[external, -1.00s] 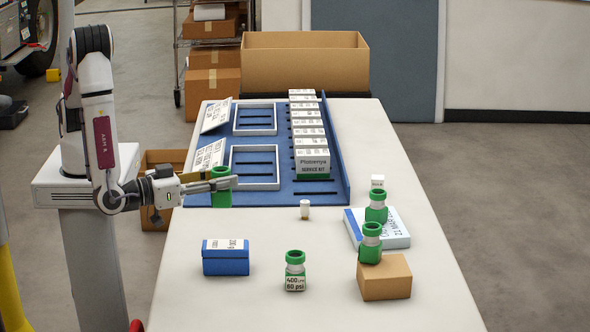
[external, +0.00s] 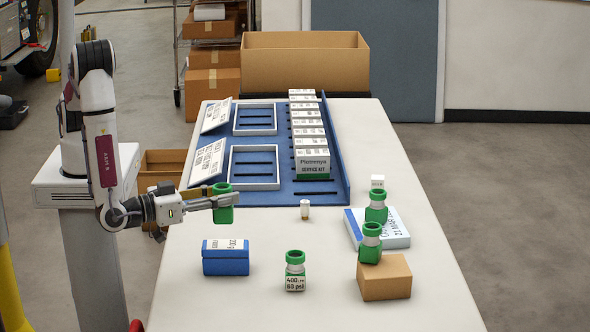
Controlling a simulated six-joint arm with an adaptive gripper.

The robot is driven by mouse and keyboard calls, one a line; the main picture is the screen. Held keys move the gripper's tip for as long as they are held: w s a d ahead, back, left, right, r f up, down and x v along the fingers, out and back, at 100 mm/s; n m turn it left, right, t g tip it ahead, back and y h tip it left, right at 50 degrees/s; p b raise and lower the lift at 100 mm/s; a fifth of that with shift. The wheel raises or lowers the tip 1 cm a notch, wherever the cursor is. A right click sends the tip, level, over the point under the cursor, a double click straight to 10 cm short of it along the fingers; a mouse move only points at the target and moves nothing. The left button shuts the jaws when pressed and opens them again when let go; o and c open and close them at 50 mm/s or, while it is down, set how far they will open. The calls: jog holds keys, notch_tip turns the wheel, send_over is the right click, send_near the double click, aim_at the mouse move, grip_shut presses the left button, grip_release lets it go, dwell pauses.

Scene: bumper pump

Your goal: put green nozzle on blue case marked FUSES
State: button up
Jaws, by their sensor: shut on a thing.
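My gripper (external: 225,200) is shut on a green nozzle (external: 223,213), held upright above the table. The blue case (external: 226,262) stands on the table below and nearer the camera, with a white label on top; its lettering is too small to read. More green nozzles show: one with a white label (external: 295,272) stands on the table right of the case, one (external: 370,243) is on a small cardboard box, and one (external: 376,207) is by a white and blue box.
The small cardboard box (external: 386,281) and the white and blue box (external: 398,236) stand at right. A small white bottle (external: 305,209) stands mid-table. A blue rack (external: 338,170) with white frames and several boxes lies behind.

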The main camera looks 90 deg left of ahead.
aim_at(224, 218)
jog(key=shift+f, duration=0.85)
jog(key=shift+f, duration=0.1)
jog(key=shift+f, duration=1.95)
jog(key=shift+f, duration=0.15)
jog(key=o, duration=1.3)
jog(key=shift+c, duration=0.2)
jog(key=v, duration=1.2)
